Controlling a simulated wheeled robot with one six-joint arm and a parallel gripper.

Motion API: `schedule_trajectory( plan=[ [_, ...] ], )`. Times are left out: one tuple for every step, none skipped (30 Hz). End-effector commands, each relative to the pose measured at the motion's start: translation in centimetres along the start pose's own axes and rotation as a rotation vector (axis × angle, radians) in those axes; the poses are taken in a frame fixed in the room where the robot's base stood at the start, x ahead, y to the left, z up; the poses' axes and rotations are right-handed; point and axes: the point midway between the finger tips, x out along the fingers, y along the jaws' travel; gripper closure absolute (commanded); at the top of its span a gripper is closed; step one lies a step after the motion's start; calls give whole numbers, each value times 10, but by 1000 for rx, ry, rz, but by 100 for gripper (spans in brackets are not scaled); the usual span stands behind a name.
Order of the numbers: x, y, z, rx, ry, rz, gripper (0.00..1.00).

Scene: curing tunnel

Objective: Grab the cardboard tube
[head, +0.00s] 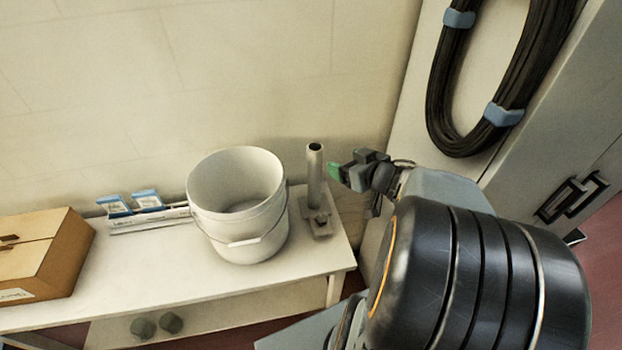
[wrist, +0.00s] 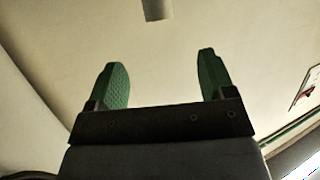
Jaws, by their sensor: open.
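The cardboard tube (head: 314,170) is a narrow greyish tube with an open dark top end. It stands upright on a small flat base at the right end of the white table.
A white bucket (head: 238,215) with a wire handle stands close left of the tube. The tube's base (head: 322,230) carries a small knob. Blue-and-white packs (head: 148,200) and a cardboard box (head: 40,262) are further left on the table (head: 150,285). A wall is behind.

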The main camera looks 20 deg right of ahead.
Motion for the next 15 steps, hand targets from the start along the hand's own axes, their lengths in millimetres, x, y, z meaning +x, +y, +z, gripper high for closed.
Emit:
schedule_trajectory(
  plan=[
    [2,0,-5,12,-1,-5,24],
    [4,0,-6,17,0,-6,24],
    [6,0,-7,20,1,-7,24],
    [9,0,-8,20,1,-8,24],
    [12,-1,-8,20,0,-10,24],
    [16,-1,-9,21,0,-8,24],
    [18,-1,-9,20,-1,-8,24],
    [21,-1,-8,19,-4,-6,24],
    [25,-2,-7,17,-7,-4,24],
    [32,-2,-2,14,-6,-3,24],
    [40,-2,1,11,-4,-4,24],
    [48,-2,2,10,-4,-4,24],
    [53,-2,2,10,-4,-3,24],
    [58,-2,2,9,-4,-4,24],
    [64,-2,1,9,-4,-3,24]
  ],
)
